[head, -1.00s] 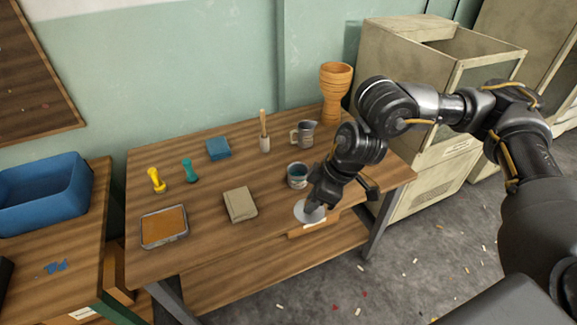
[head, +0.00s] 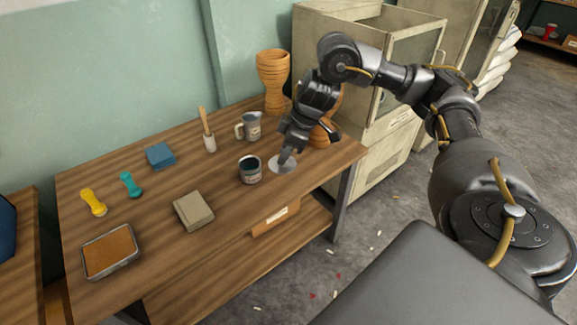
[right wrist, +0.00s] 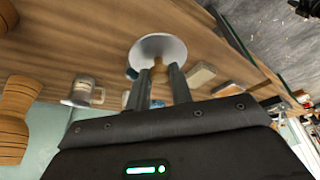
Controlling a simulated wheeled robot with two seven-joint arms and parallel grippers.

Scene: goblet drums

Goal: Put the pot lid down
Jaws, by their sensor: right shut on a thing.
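The pot lid is a pale round disc (head: 284,166) at the right part of the wooden table, just right of the dark pot (head: 250,171). It also shows in the right wrist view (right wrist: 157,45), with a tan knob between the fingers. My right gripper (head: 287,157) is shut on the lid's knob, with the disc beyond the fingertips. Its fingers also show in the right wrist view (right wrist: 160,82). I cannot tell whether the lid touches the tabletop. My left gripper is not in view.
A terracotta goblet drum (head: 272,80) stands at the back; another (head: 322,138) is partly hidden behind my right arm. The table's right edge is near.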

